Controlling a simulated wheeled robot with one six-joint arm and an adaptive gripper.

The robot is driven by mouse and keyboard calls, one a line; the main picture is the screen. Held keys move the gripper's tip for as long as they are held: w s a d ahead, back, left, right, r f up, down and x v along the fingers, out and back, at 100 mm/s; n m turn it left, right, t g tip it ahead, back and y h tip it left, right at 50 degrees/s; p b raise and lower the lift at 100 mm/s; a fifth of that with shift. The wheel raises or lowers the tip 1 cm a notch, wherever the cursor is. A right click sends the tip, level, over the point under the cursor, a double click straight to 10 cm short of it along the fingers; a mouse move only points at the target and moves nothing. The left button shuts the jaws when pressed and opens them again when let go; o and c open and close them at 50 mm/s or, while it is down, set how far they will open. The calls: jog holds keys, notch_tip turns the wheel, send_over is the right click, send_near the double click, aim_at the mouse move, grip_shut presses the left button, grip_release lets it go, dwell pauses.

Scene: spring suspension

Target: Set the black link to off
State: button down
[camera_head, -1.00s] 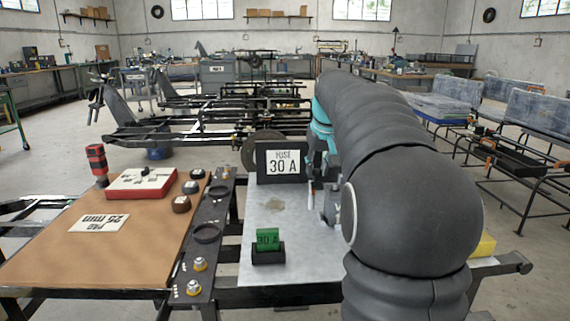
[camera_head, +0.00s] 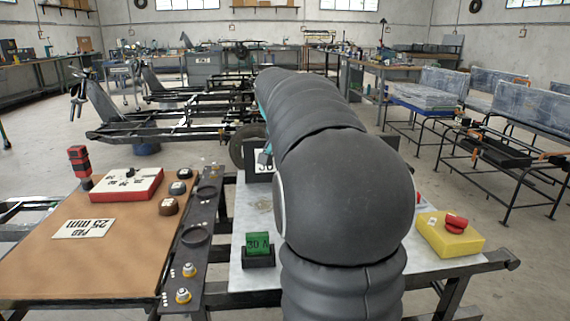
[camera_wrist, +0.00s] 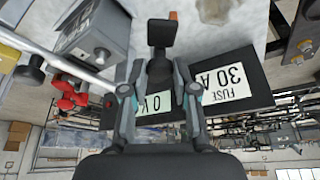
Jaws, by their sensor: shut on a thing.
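In the wrist view, a black piece that looks like the black link (camera_wrist: 162,34) stands between the fingertips of my gripper (camera_wrist: 160,68). The jaws are shut on it. A small orange tip shows at its far end. Behind it is a black board (camera_wrist: 256,68) with a "FUSE 30 A" label and a second label partly hidden by my fingers. How the link is seated, and any off mark, cannot be made out. In the head view my arm hides the gripper and link; part of the black board (camera_head: 250,171) shows beside the arm.
A grey box (camera_wrist: 97,33) with a metal rod and red knobs (camera_wrist: 68,97) are left of my gripper in the wrist view. In the head view, a green 30 A fuse (camera_head: 258,243) stands in a black holder. A yellow box (camera_head: 450,239) with a red button sits right of my arm.

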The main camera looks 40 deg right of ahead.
dwell(0.4)
jog(key=c, duration=0.9)
grip_release()
jog(key=shift+d, duration=0.1)
jog(key=v, duration=1.2)
jog(key=shift+w, duration=0.1)
jog(key=s+a+f+n+t+y, duration=0.1)
jog(key=s+a+f+n, duration=0.25)
jog(key=a, duration=0.45)
jog(key=s+a+f+n+t+y, duration=0.1)
jog(key=s+a+f+n, duration=0.2)
jog(key=s+a+f, duration=0.3)
jog(key=s+a+f+n, duration=0.1)
jog(key=s+a+f, duration=0.2)
jog(key=f, duration=0.1)
jog(key=s+a+f+n+y, duration=0.1)
jog(key=s+a+f+n, duration=0.1)
jog(key=s+a+f, duration=0.2)
jog(key=s+a+f+n+t+y, duration=0.1)
jog(key=s+a+f+n, duration=0.1)
jog(key=s+a+f, duration=0.1)
jog(key=shift+s+a+f+n, duration=0.15)
jog(key=shift+s+f, duration=0.2)
jog(key=shift+f, duration=0.2)
jog(key=shift+s+f+n, duration=0.1)
jog(key=shift+s+f, duration=0.3)
jog(key=shift+f, duration=0.15)
